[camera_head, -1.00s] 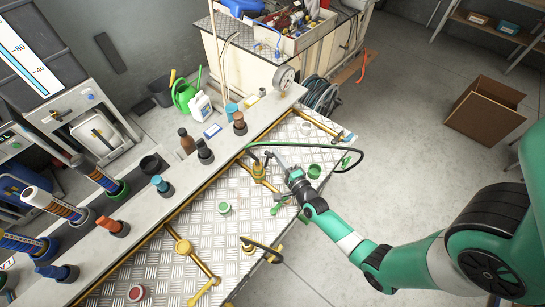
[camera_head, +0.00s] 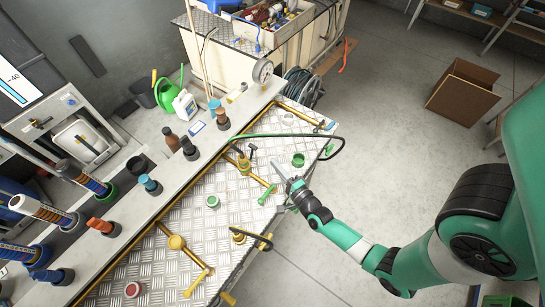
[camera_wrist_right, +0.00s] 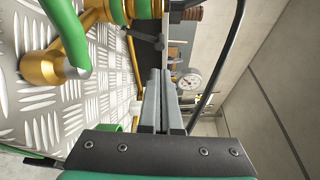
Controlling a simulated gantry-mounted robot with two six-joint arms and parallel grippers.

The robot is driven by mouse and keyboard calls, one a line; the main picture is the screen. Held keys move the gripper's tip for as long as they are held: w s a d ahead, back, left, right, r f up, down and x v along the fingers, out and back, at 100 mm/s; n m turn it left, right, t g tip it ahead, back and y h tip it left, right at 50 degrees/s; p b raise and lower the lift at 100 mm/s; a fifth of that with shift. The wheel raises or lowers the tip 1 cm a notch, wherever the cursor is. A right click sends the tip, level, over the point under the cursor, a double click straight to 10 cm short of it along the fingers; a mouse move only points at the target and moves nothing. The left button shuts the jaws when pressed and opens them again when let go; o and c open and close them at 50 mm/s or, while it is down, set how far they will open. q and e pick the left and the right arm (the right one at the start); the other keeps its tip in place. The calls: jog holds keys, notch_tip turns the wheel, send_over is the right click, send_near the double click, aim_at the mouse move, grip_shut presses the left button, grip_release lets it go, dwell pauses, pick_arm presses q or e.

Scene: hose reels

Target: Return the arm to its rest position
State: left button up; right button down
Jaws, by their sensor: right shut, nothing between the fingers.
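My right arm comes in from the right in the head view. Its gripper (camera_head: 277,170) is shut and empty, above the right edge of the metal-plate bench top (camera_head: 205,235). In the right wrist view the two grey fingers (camera_wrist_right: 163,80) lie together, with nothing visible between them. A yellow pipe fitting (camera_head: 243,164) stands left of the gripper, apart from it. A green and black hose (camera_head: 315,136) arcs behind the gripper. My left gripper is not in view.
A green ring (camera_head: 298,160) and a green-handled valve (camera_head: 266,193) are near the gripper. A gauge (camera_head: 262,71) stands at the bench's far end. A cardboard box (camera_head: 462,93) lies on the floor at right. The floor between box and bench is clear.

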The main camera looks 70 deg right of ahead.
jog(key=shift+s+a, duration=0.2)
jog(key=shift+s, duration=0.05)
dwell(0.4)
